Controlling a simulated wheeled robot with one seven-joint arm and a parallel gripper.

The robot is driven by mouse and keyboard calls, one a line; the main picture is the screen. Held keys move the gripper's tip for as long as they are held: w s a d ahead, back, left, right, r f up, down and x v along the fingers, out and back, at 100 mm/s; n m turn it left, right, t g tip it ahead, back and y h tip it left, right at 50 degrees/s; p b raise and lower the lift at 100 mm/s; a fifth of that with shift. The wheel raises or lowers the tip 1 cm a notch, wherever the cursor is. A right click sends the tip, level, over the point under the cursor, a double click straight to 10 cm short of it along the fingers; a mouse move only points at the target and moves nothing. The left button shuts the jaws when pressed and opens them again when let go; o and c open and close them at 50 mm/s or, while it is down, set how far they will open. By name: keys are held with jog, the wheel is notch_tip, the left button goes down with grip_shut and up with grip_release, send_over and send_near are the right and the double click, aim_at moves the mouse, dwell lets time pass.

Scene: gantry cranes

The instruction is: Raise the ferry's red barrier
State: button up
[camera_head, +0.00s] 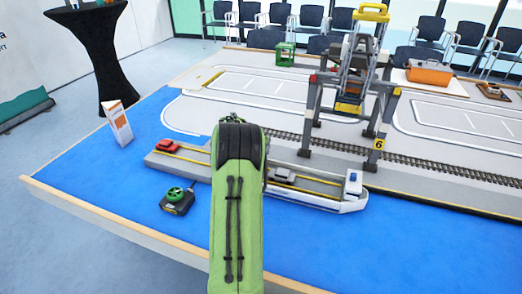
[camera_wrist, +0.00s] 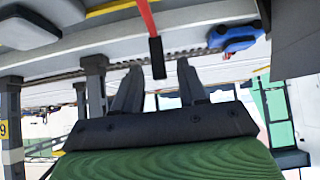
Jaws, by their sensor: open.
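The ferry (camera_head: 318,200) is a long grey-and-white boat lying on the blue water surface in the head view. Its red barrier is hidden behind my green arm there. In the wrist view, which looks upside down, the red barrier (camera_wrist: 148,18) is a thin red bar with a dark end piece, over the ferry deck (camera_wrist: 192,17). My gripper (camera_wrist: 158,76) has its two dark fingers apart, with the dark end piece between or just beyond their tips. I cannot tell whether they touch. My gripper is hidden in the head view.
A blue car (camera_wrist: 233,37) shows near the barrier. A gantry crane (camera_head: 345,95) stands over rails behind. A black box with a green knob (camera_head: 176,200) sits at front left.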

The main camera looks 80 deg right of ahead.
jog(key=x, duration=0.3)
grip_shut()
dwell(0.3)
